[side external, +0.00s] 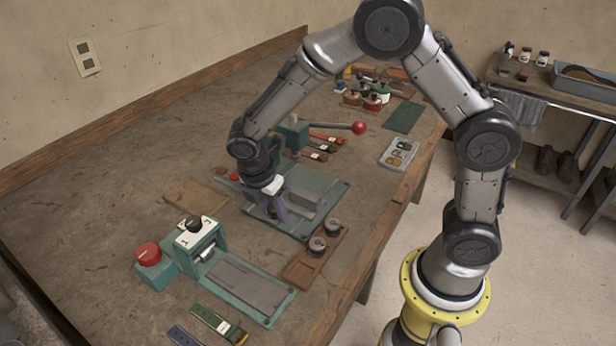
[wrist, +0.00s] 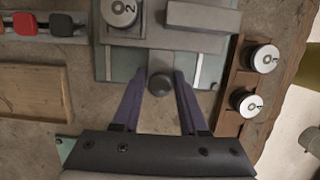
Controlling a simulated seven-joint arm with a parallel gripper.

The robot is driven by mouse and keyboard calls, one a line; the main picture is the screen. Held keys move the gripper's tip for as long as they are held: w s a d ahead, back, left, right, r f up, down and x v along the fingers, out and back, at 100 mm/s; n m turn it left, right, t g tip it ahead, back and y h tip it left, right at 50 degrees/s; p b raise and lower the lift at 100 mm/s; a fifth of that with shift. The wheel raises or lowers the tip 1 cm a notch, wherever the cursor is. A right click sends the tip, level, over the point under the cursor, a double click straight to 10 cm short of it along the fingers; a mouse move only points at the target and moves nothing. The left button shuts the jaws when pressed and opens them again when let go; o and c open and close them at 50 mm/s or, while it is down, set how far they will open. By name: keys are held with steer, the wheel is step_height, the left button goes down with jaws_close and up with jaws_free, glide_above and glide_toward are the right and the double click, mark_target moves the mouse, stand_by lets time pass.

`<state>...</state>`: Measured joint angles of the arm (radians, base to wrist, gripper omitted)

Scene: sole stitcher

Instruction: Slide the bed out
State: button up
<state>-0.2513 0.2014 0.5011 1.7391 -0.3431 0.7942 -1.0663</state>
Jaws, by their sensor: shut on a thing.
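The bed (wrist: 205,42) is a grey slab on the teal base plate (wrist: 208,72) of the middle machine. In the side view, the teal base plate (side external: 327,203) lies under my gripper with a raised grey block on it. A dark round knob (wrist: 160,86) sits at the bed's near edge. My gripper (wrist: 164,78) is shut on this knob, with one purple finger at each side. In the side view, my gripper (side external: 275,212) points down at the machine's near left edge, and the knob is hidden there.
A wooden tray with two numbered weights (side external: 317,245) stands close to the right. A teal machine with a red knob (side external: 149,254) stands in front. A red-ball lever (side external: 358,128) reaches out behind.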

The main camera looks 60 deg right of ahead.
steer(key=shift+a, duration=1.75)
steer(key=o, duration=0.8)
steer(key=v, duration=0.2)
steer(key=d+v, duration=0.1)
steer(key=v, duration=0.3)
steer(key=shift+d+r, duration=0.25)
steer(key=shift+r, duration=0.1)
steer(key=shift+d, duration=5.95)
